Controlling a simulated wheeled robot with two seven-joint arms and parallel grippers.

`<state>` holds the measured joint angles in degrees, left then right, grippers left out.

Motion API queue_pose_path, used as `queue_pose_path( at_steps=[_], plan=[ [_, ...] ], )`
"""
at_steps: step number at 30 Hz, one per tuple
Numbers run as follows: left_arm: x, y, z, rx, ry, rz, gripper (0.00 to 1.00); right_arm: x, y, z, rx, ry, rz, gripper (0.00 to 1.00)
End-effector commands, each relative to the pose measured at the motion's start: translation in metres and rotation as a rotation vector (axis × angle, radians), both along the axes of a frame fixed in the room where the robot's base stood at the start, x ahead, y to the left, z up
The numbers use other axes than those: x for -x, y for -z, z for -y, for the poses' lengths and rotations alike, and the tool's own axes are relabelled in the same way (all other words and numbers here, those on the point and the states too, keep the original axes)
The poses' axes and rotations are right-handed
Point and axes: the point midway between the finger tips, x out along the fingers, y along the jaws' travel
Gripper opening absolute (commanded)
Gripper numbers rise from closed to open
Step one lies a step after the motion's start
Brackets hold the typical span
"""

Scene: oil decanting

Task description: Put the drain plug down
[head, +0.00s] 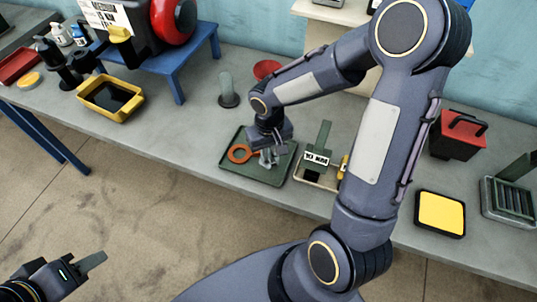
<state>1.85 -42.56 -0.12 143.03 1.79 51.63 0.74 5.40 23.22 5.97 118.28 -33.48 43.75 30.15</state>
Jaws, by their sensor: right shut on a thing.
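My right gripper (268,158) points down over the dark green tray (236,178) near the middle of the bench. It is shut on the drain plug, which is small and mostly hidden by the fingers; I cannot tell whether the plug touches the tray. An orange ring (239,153) lies in the tray just left of the gripper. My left gripper (92,262) is low at the left, away from the bench over the floor. Its fingers overlap in this view, so its opening is unclear.
A tray with a green labelled piece (317,158) stands right of the green tray. A yellow pan (112,98) and a blue stand (190,60) are at the left. A yellow pad (440,213) and red box (457,135) are at the right.

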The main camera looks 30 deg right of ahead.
Motion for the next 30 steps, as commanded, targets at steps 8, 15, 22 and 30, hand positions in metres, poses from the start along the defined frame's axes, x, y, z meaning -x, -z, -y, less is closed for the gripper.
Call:
queue_pose_path(
  at_steps=[8,15,22,30],
  plan=[
    [0.0,0.002,0.0,0.0,0.0,0.0,0.36,0.0,0.028,-0.002,-0.001,0.0,0.0,0.0],
    [0.0,0.003,0.0,0.0,0.0,0.0,0.36,0.0,0.029,-0.002,-0.001,0.0,0.0,0.0],
    [0.0,0.004,0.0,0.0,0.0,0.0,0.36,0.0,0.03,-0.002,0.0,0.0,0.0,0.34],
    [0.0,0.004,0.0,0.0,0.0,0.0,0.36,0.0,0.029,-0.002,0.0,0.0,-0.001,0.37]
  ],
)
